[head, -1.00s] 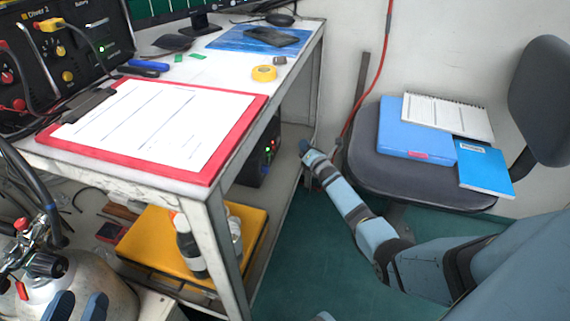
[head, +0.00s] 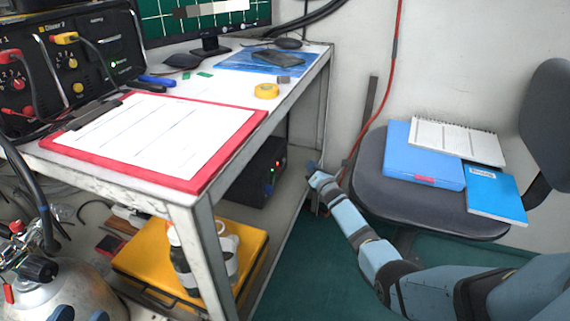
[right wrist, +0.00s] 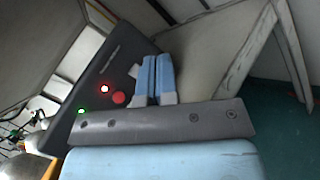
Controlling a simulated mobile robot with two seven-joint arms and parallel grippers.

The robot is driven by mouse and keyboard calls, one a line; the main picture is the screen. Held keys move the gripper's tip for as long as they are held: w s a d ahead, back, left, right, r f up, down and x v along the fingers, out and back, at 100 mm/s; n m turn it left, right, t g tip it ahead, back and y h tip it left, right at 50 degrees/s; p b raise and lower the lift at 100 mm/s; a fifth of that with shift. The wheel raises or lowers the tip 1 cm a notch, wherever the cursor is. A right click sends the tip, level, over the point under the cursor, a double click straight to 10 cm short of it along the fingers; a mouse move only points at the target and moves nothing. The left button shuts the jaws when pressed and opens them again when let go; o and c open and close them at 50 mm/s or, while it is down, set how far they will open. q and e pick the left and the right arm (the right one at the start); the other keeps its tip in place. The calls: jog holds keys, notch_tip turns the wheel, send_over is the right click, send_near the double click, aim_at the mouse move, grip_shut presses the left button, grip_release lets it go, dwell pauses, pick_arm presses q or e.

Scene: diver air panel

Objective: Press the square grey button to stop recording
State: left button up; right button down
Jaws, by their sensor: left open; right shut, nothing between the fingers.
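The black recorder-like box (head: 258,176) sits on the lower shelf under the table, with small red and green lights on its front. In the right wrist view the box (right wrist: 92,92) shows a lit red light, a red round button (right wrist: 119,98) and a green light. My right gripper (head: 314,170) is shut and empty, to the right of the box's front. Its fingers (right wrist: 155,60) cover part of the view beside the red button.
The white table (head: 190,195) carries a red clipboard (head: 225,163), yellow tape and a monitor (head: 205,20). A yellow case (head: 150,250) with bottles lies below. A chair (head: 385,195) holding folders stands at right, with a red hose (head: 385,75) behind it. Green floor between is open.

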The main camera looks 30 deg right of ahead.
aim_at(284, 161)
jog(key=w+a+b, duration=0.1)
jog(key=w+a, duration=0.2)
jog(key=shift+w+a, duration=0.1)
jog(key=shift+w, duration=0.25)
jog(key=shift+w+a, duration=0.4)
jog(key=shift+w, duration=0.05)
pick_arm(q)
jog(key=shift+w+a+r+m, duration=0.15)
jog(key=shift+w+a+m, duration=0.05)
jog(key=shift+m, duration=0.3)
pick_arm(e)
jog(key=shift+w+a, duration=0.1)
jog(key=shift+a, duration=0.05)
pick_arm(q)
jog(key=shift+w, duration=0.1)
jog(key=shift+r, duration=0.1)
dwell(0.6)
pick_arm(e)
jog(key=shift+w, duration=0.1)
jog(key=shift+w+a, duration=0.2)
